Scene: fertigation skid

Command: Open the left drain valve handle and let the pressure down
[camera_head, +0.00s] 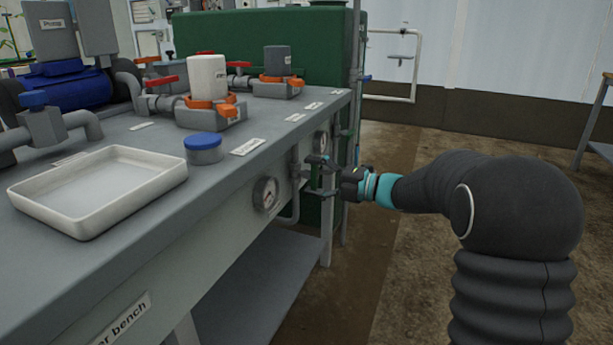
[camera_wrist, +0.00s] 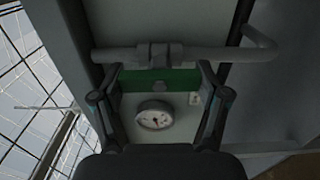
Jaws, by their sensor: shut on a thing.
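The handle lies level across the picture, beside a grey valve body (camera_wrist: 153,54) on a grey pipe (camera_wrist: 215,54). In the head view my gripper mostly hides this handle. The near pressure gauge (camera_head: 266,193) also shows in the wrist view (camera_wrist: 154,117); its reading is too small to tell.
A green tank (camera_head: 270,35) stands behind. The floor right of the bench is clear.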

